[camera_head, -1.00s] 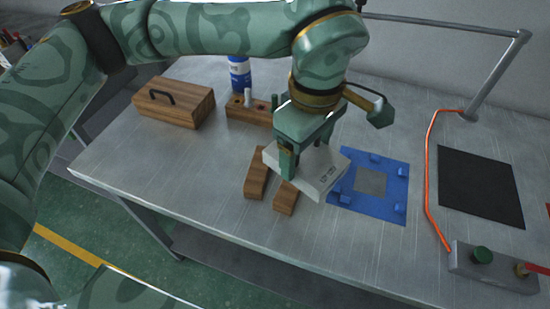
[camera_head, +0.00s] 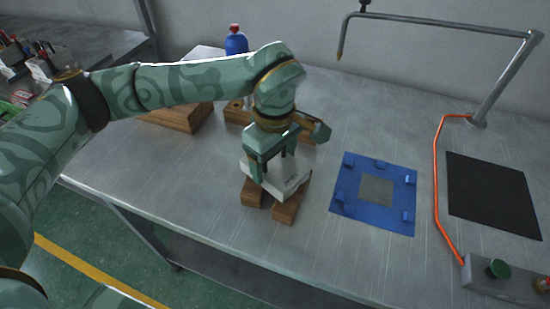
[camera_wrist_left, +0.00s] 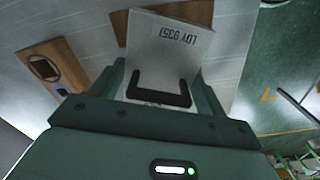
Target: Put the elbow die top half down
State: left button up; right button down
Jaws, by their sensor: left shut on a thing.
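The elbow die top half (camera_head: 284,185) is a pale grey block with printed lettering, best seen in the left wrist view (camera_wrist_left: 165,40). My left gripper (camera_head: 272,180) is shut on it, with its fingers at either side of a dark handle (camera_wrist_left: 160,98) on the block. In the head view the block sits over two wooden rests (camera_head: 287,211). I cannot tell whether it touches them. My right gripper is not in view.
A blue mat (camera_head: 345,221) with small blue stops and a grey centre lies to the right, empty. Beyond it are an orange cable (camera_head: 436,185), a black mat (camera_head: 490,200) and a button box (camera_head: 480,279). A wooden box (camera_head: 185,120) and blue bottle (camera_head: 236,42) stand behind.

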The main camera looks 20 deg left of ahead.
pick_arm(q)
jog(key=shift+r, duration=0.2)
jog(key=shift+f, duration=0.6)
jog(key=o, duration=1.5)
jog(key=shift+s, duration=0.1)
jog(key=shift+o, duration=0.2)
notch_tip(320, 180, up, 13)
jog(key=p, duration=0.3)
jog(key=shift+r, duration=0.1)
jog(key=shift+d, duration=0.1)
